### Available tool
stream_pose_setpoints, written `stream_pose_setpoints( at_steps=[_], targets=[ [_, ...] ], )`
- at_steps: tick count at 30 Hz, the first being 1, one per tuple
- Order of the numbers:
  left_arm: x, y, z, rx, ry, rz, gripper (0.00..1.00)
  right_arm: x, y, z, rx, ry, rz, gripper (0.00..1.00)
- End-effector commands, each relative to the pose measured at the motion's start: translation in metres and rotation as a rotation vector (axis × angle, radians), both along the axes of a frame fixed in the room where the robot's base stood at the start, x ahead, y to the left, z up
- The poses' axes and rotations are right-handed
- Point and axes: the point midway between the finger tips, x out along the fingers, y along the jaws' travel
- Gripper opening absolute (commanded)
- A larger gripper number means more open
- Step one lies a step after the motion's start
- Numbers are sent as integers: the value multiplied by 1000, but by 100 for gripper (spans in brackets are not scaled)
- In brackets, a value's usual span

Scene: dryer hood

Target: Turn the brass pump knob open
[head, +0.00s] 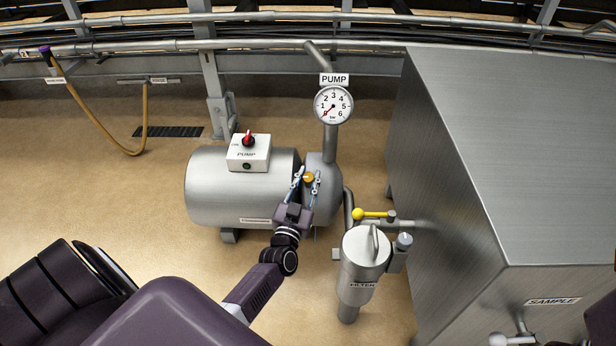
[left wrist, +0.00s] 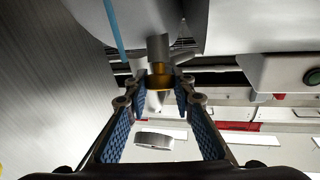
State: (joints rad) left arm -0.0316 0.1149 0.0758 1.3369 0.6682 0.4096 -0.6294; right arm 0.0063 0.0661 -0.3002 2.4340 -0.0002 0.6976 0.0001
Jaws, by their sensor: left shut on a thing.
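The brass pump knob (head: 309,177) sits on the pump, near the joint between the silver motor drum (head: 215,190) and the pump end (head: 325,200). My left gripper (head: 308,179) reaches it from below, one finger on each side. In the left wrist view the knob (left wrist: 158,78) shows between the two fingertips (left wrist: 158,84), and the jaws are shut on it. The pump gauge (head: 333,105) above has its red needle near the low end. My right gripper is not in view.
A white pump switch box (head: 248,153) with a red knob stands on the drum. A filter canister (head: 363,262) and a yellow valve lever (head: 373,213) are right of the pump. A large metal tank (head: 510,150) fills the right side. Open floor lies at left.

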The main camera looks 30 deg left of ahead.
Motion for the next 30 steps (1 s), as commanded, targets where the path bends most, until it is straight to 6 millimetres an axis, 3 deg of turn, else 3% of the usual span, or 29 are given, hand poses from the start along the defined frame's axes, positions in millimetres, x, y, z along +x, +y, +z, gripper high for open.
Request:
stream_pose_setpoints(
  at_steps=[6,7,12,23,30],
  targets=[
    [0,-1,0,-1,-1,-2,0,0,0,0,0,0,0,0],
    [0,-1,0,-1,-1,-2,24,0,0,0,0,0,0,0],
    [0,-1,0,-2,-1,-1,41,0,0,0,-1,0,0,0],
    [-6,-2,-2,-1,1,-1,41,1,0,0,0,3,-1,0],
    [-47,-16,-7,-3,2,-1,41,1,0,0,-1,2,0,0]
  ],
)
